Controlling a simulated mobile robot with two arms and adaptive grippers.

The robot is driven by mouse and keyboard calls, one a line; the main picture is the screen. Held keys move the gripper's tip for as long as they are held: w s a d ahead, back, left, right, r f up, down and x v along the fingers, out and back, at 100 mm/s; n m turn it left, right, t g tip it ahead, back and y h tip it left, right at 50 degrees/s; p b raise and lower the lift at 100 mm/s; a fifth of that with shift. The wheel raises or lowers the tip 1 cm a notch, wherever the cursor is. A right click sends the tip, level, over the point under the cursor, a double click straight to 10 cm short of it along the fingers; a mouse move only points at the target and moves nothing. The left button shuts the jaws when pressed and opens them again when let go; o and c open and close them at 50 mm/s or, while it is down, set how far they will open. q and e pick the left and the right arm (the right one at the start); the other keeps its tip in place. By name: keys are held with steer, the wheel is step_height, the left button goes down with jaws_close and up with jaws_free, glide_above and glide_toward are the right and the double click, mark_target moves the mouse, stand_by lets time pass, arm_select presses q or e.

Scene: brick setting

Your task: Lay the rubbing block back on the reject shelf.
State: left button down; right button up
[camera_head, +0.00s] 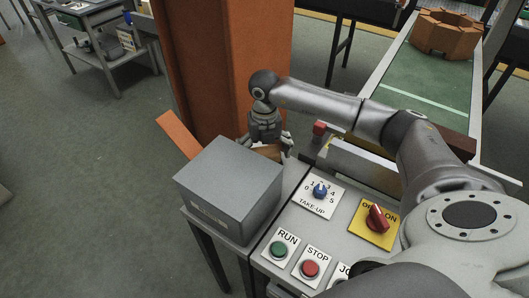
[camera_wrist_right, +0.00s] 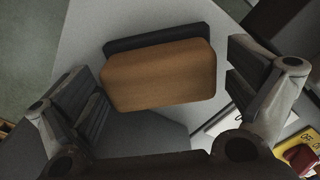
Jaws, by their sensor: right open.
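The rubbing block (camera_wrist_right: 160,75) is a tan wooden block with a dark layer along its far edge. In the right wrist view it lies between the two fingers of my right gripper (camera_wrist_right: 165,88), with a gap on each side. In the head view only a brown part of the block (camera_head: 268,151) shows behind the grey box. My right gripper (camera_head: 266,138) is there, open and pointing down over it. The light grey surface under the block, seemingly the shelf (camera_wrist_right: 85,45), shows around it. My left gripper is not in view.
A grey lidded box (camera_head: 228,185) stands just in front of the right gripper. An orange pillar (camera_head: 225,70) rises behind. A control panel with RUN, STOP and TAKE-UP controls (camera_head: 320,192) lies to the right. A green conveyor (camera_head: 425,75) carries a brown ring-shaped brick piece (camera_head: 445,35).

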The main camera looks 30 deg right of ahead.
mark_target(265, 150)
step_height(265, 150, up, 12)
steer(key=b, duration=0.1)
steer(key=shift+r, duration=0.15)
stand_by(0.6)
